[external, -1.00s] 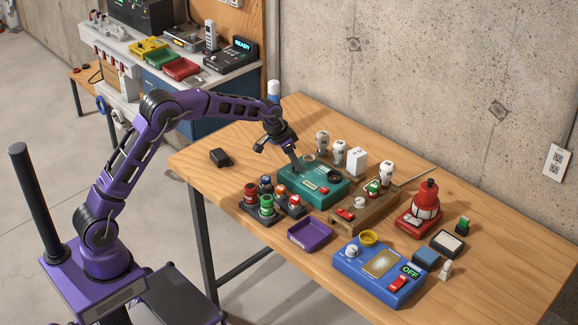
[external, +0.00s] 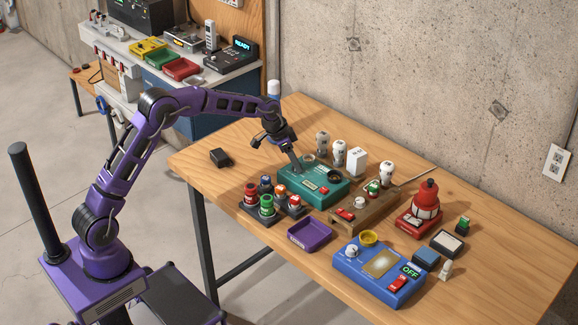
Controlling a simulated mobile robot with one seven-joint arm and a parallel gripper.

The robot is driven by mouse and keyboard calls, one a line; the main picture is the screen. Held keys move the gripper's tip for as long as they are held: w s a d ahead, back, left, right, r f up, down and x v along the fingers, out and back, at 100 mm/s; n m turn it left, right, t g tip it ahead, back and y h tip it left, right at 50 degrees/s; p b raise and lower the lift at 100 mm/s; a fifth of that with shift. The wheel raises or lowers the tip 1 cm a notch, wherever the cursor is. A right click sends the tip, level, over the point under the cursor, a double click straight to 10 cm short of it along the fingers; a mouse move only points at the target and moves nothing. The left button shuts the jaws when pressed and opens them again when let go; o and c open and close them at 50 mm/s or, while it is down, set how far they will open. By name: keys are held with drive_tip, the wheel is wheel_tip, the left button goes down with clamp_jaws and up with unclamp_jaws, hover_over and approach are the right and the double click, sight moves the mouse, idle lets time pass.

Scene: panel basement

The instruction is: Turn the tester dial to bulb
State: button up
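A blue box (external: 345,268) near the table's front edge has a white dial (external: 352,250), a yellow ring (external: 368,238), a tan plate, a red switch and a display reading OFF. It looks like the tester; the dial's labels are too small to read. A teal box (external: 318,190) with a black round part stands behind it to the left. My gripper (external: 294,163) points down at the back left of the teal box, well away from the white dial. A grey finger-like part reaches close to the teal box; contact and finger opening cannot be made out.
A wooden block (external: 362,213) with small parts stands between the two boxes. A purple tray (external: 298,236) and a rack of coloured knobs lie left of the blue box. White bulbs (external: 339,152) stand behind. A red lamp (external: 427,200) stands at right. The table's far right is clear.

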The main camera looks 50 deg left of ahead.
drive_tip(key=shift+o, duration=1.2)
drive_tip(key=p+v, duration=0.1)
drive_tip(key=v, duration=1.6)
drive_tip(key=shift+r, duration=0.25)
